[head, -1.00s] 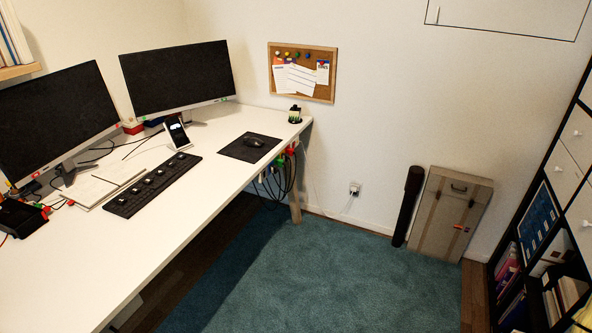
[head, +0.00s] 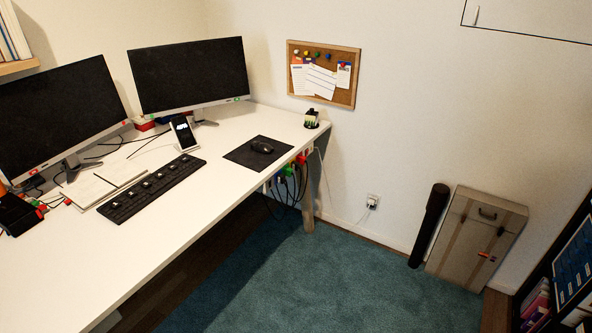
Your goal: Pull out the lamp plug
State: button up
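Several coloured plugs, among them a green one (head: 289,170) and a red one (head: 301,159), sit in a row under the right edge of the desk, with dark cables hanging below. A white plug (head: 372,203) is at a wall socket low on the wall, with a thin white cord running from it. I cannot tell which plug belongs to a lamp, and no lamp is seen. My gripper is not in view.
The white desk (head: 215,200) fills the left, bearing two monitors (head: 190,73), a keyboard (head: 150,187) and a mouse mat (head: 243,157). A grey case (head: 475,235) and a black tube (head: 428,225) lean on the wall. The teal carpet (head: 330,285) is clear.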

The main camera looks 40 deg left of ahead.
aim_at(280, 179)
jog(key=i, duration=1.55)
jog(key=u, duration=2.1)
